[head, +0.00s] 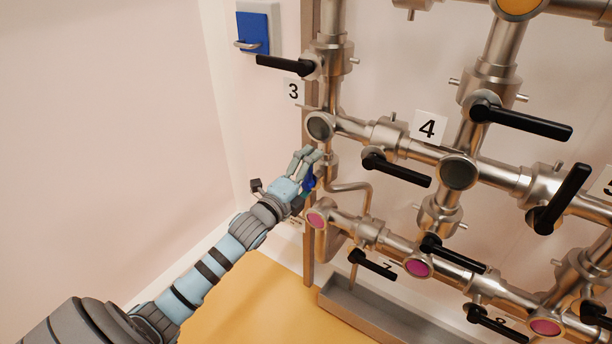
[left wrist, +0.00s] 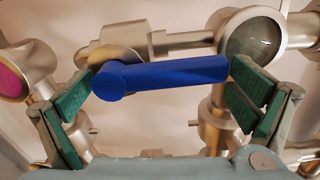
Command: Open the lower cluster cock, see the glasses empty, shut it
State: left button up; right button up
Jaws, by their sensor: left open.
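The blue cock handle (head: 309,181) shows partly behind my left gripper (head: 306,160), on the pipework between a grey glass (head: 320,127) and a pink glass (head: 317,218). In the left wrist view the blue handle (left wrist: 175,73) lies crosswise between my open green-padded fingers, its hub near the left pad and its free end near the right pad. I cannot tell whether either pad touches it. That view also shows a pink glass (left wrist: 12,82) and a dark grey glass (left wrist: 253,40). More pink glasses (head: 418,268) line the lower pipe. My right gripper is not in view.
Black-handled cocks (head: 397,169) stick out from the pipes nearby, one (head: 285,65) above my gripper. A metal trough (head: 370,317) stands under the lower pipe. A blue switch box (head: 254,33) is on the wall. The left wall side is clear.

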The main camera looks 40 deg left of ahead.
pick_arm(q)
jog(key=s, duration=1.2)
jog(key=shift+d, duration=0.2)
